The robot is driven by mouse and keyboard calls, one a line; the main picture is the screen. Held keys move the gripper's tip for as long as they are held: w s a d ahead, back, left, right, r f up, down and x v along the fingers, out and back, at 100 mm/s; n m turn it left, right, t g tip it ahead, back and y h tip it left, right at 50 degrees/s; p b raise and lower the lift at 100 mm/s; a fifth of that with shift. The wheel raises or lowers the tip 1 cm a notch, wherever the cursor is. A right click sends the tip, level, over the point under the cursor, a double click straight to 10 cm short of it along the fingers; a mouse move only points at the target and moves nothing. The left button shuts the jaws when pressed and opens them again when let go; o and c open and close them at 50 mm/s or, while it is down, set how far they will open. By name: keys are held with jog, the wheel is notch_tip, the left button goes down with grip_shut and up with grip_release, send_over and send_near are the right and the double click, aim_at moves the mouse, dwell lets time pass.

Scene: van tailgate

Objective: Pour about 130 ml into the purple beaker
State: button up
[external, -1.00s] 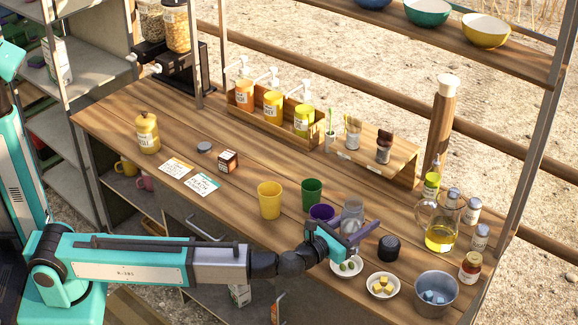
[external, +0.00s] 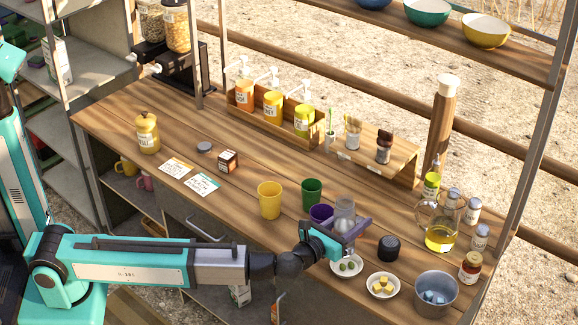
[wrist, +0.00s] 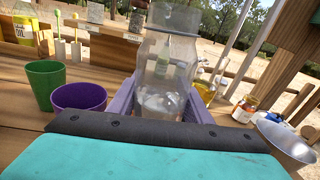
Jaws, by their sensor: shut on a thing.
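The purple beaker (external: 319,213) stands on the wooden counter, partly behind my gripper in the external view. In the wrist view the purple beaker (wrist: 80,97) is at the left, its mouth open upward; its inside bottom is hidden. My gripper (external: 347,230) is shut on a clear bottle (external: 345,210) with clear liquid low inside. In the wrist view the bottle (wrist: 163,72) stands upright between the purple fingers of my gripper (wrist: 160,108). The bottle is just right of the purple beaker, apart from it. I cannot tell whether its base touches the counter.
A green cup (external: 312,191) and a yellow cup (external: 269,200) stand beside the purple beaker. The counter's left-middle is freer.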

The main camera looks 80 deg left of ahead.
jog(key=shift+w+d+f+n+h+b, duration=0.15)
jog(key=shift+f+n+h+b, duration=0.35)
jog(key=shift+n, duration=1.35)
jog(key=shift+d+f+n+h+b, duration=0.2)
jog(key=shift+f+n+h, duration=0.4)
jog(key=shift+n, duration=1.2)
jog(key=shift+w+d+f+n+h+b, duration=0.1)
jog(key=shift+f+n+h+b, duration=0.5)
jog(key=shift+n, duration=1.25)
jog(key=shift+s+a+r+p, duration=0.1)
jog(key=shift+r+p, duration=0.25)
jog(key=shift+r, duration=0.15)
jog(key=shift+s+a+r+n+h, duration=0.15)
jog(key=shift+a+r+n+h, duration=0.15)
jog(key=shift+r+n+h, duration=0.35)
jog(key=shift+r+n+p, duration=0.45)
jog(key=shift+r+n, duration=0.05)
jog(key=shift+n, duration=0.15)
jog(key=shift+s+a+r+n+h+p, duration=0.1)
jog(key=shift+a+r+n+h+p, duration=0.25)
jog(key=shift+r+n, duration=0.25)
